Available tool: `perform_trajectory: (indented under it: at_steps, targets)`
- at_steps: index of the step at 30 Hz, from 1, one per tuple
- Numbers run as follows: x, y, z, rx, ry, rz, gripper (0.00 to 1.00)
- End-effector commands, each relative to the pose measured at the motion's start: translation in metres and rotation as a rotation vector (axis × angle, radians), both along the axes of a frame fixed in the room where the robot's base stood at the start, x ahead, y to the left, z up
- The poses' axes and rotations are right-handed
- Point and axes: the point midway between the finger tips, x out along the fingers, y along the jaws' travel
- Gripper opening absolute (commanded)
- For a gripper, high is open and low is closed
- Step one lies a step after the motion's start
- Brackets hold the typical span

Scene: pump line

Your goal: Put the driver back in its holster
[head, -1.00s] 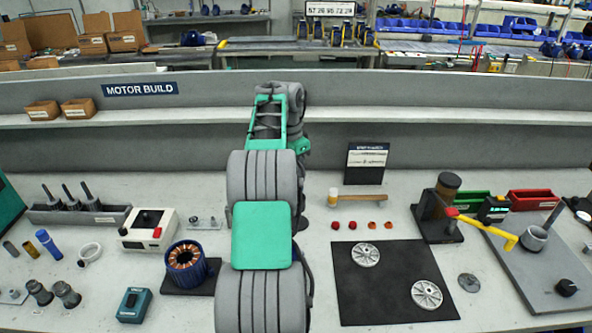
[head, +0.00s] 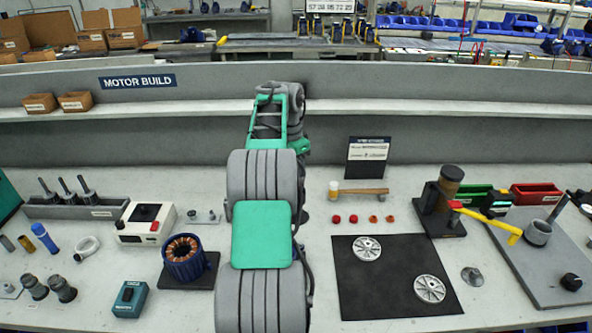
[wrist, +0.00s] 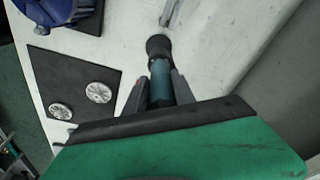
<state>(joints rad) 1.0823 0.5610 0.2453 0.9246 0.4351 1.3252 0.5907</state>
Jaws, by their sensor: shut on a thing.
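My gripper (wrist: 160,88) is shut on the driver (wrist: 160,72), a teal cylinder with a black collar, in the wrist view. The collar end points up in that picture, away from the palm. A thin grey shaft shows beyond the collar; I cannot tell whether it belongs to the driver. In the head view my arm hides both gripper and driver. I cannot single out the holster with certainty in either view.
A black mat (head: 385,296) with two round discs lies right of my arm. A hammer (head: 360,191) and small red parts lie behind it. A blue stator (head: 184,258) and a white box (head: 147,223) stand left. A grey plate (head: 525,265) with a cup is far right.

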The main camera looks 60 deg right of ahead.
Motion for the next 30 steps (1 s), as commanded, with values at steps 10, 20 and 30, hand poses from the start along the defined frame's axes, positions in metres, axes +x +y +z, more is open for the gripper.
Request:
perform_trajectory:
  at_steps: [10,20,30]
  targets:
    - [0.0,0.0,-0.011,-0.002,-0.001,-0.001,0.0]
    - [0.0,0.0,-0.021,-0.002,-0.001,-0.001,0.0]
    - [0.0,0.0,-0.031,-0.002,-0.001,0.0,0.0]
